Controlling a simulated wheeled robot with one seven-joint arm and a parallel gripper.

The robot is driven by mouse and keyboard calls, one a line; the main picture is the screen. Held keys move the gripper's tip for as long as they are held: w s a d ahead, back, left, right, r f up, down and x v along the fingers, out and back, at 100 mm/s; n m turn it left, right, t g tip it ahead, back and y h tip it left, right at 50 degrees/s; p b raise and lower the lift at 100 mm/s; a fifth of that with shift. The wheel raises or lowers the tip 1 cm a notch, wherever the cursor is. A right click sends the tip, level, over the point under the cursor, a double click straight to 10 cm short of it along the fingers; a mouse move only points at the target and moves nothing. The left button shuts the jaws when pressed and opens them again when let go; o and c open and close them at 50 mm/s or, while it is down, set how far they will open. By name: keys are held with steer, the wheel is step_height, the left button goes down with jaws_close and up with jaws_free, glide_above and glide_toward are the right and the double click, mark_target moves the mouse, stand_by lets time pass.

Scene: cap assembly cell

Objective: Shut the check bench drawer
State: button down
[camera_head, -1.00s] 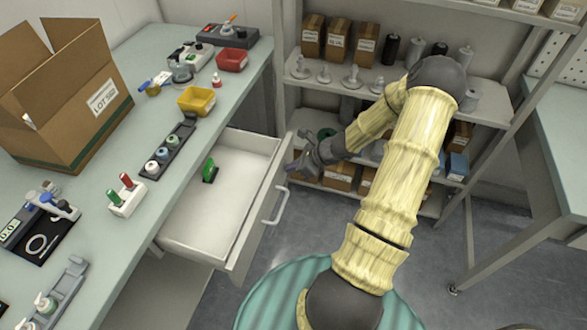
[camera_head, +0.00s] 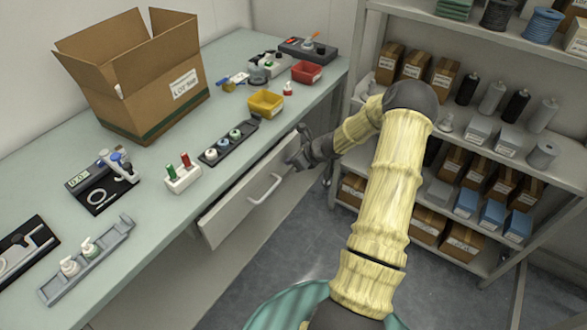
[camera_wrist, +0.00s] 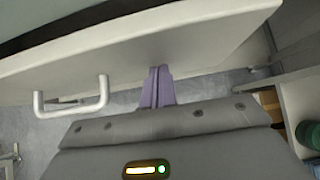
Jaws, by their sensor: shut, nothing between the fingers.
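The check bench drawer (camera_head: 235,211) is a pale grey drawer under the bench top, at centre in the head view. Its front stands only a little out from the bench, and its inside is mostly hidden. Its bar handle (camera_head: 264,188) also shows at the left of the wrist view (camera_wrist: 72,108). My gripper (camera_head: 296,162) is at the far end of the drawer front, beyond the handle. In the wrist view its purple fingers (camera_wrist: 157,88) are together and empty, with their tips at the drawer front; whether they touch it is unclear.
A loaded shelf unit (camera_head: 465,135) stands behind my arm. The floor before the drawer is clear.

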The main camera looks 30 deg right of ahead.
steer(key=w, duration=0.1)
steer(key=w+a, duration=0.2)
steer(key=shift+w+p, duration=0.4)
steer(key=shift+w+r, duration=0.1)
steer(key=shift+r, duration=0.05)
steer(key=shift+a+r, duration=0.1)
steer(key=shift+a, duration=0.05)
steer(key=shift+s+d+f+b, duration=0.2)
steer(key=shift+s+f+b, duration=0.05)
steer(key=shift+b, duration=0.1)
steer(key=s+d, duration=0.1)
steer(key=s, duration=0.2)
glide_toward(285, 155)
steer(key=s, duration=0.1)
steer(key=s+d, duration=0.1)
steer(key=shift+s+f, duration=0.25)
steer(key=shift+f, duration=0.15)
steer(key=shift+w, duration=0.1)
